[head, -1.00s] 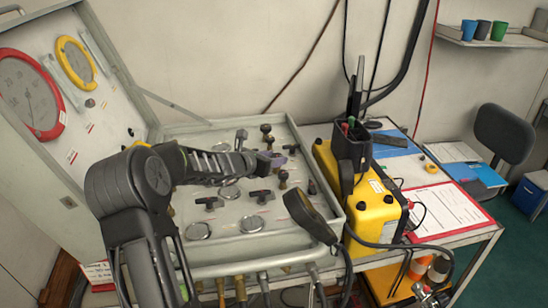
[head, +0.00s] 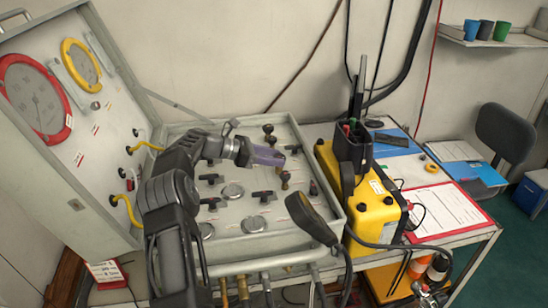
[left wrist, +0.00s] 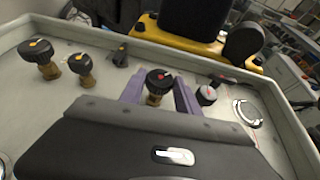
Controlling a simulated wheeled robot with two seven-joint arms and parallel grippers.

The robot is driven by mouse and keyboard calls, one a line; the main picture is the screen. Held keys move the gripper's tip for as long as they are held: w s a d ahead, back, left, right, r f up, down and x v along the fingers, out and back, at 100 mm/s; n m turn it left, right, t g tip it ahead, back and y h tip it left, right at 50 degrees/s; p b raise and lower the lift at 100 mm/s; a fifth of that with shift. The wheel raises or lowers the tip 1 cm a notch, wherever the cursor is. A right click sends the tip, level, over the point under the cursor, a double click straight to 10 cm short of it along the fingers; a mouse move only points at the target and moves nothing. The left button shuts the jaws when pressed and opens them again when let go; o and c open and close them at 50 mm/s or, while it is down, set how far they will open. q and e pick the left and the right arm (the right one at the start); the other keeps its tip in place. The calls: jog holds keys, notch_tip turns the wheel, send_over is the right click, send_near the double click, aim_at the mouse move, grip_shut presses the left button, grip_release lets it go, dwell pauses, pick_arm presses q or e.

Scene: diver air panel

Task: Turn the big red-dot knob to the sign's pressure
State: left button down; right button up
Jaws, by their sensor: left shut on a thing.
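The big red-dot knob (left wrist: 158,79) is black with a red mark on top and a brass stem. In the left wrist view it stands between the two purple fingers of my left gripper (left wrist: 160,93), which is shut on it. In the head view my left gripper (head: 275,158) reaches over the panel from the left, and its fingers largely cover the knob's top. The sign (head: 104,271) is a small white and red card at the lower left; its writing is too small to read. My right gripper is not in view.
A red-ringed gauge (head: 37,99) and a yellow-ringed gauge (head: 81,61) sit on the raised lid. Two brass-stemmed knobs (left wrist: 37,52) (left wrist: 82,66) and a smaller red-marked knob (left wrist: 207,94) stand nearby. A black handset (head: 310,217) and a yellow unit (head: 375,211) lie to the right.

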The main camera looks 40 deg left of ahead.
pick_arm(q)
jog(key=shift+r+m+g+h, duration=0.1)
jog(key=shift+m+g+h, duration=0.3)
jog(key=shift+m+h, duration=0.25)
jog(key=c, duration=0.9)
grip_release()
jog(key=shift+n+t+y, duration=0.3)
jog(key=shift+n+y, duration=0.25)
